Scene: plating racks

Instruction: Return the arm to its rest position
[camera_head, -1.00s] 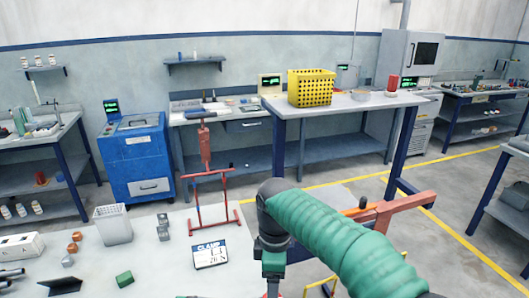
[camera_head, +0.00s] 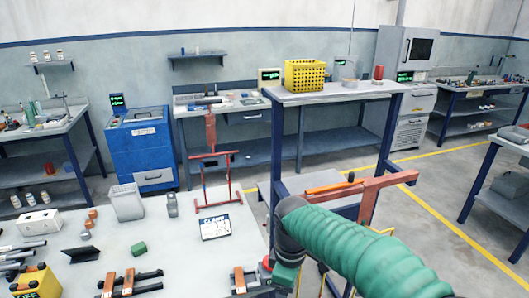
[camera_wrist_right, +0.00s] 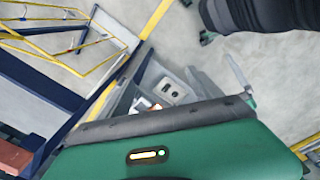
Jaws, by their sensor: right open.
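My right arm (camera_head: 350,245), in a ribbed green sleeve, comes in from the lower right of the head view. Its dark elbow joint (camera_head: 290,220) is over the right edge of the near grey table (camera_head: 180,255), and the part below bends down there. My right gripper (camera_wrist_right: 188,68) shows in the wrist view beyond its green housing. Its fingers are apart, with no object seen held between them. The floor and a grey bin-like thing lie beyond them. My left gripper is not in view.
On the near table are a red stand (camera_head: 212,170), a white card (camera_head: 215,227), a bin (camera_head: 126,202) and orange-handled tools (camera_head: 128,284). A tall workbench (camera_head: 335,92) with a yellow basket (camera_head: 304,75) stands behind. A yellow wire frame (camera_wrist_right: 75,35) shows in the wrist view.

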